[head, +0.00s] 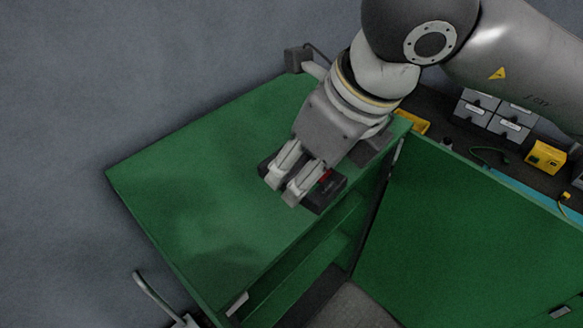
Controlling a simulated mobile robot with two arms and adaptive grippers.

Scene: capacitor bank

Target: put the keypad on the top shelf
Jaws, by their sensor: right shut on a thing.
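A small dark keypad (325,194) with a bit of red on it is in the middle of the head view, over the green top of a cabinet. My right gripper (290,186) comes down from the upper right and is shut on the keypad. Its fingers hide part of the keypad. I cannot tell whether the keypad touches the green surface or hangs just above it. The green top shelf (190,170) is otherwise bare. My left gripper is not in view.
An open green door (480,235) stands at the right of the cabinet, with green shelves (310,255) inside. Grey boxes (495,115) and a yellow item (545,157) sit on a dark surface at the upper right. The left part of the green top is free.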

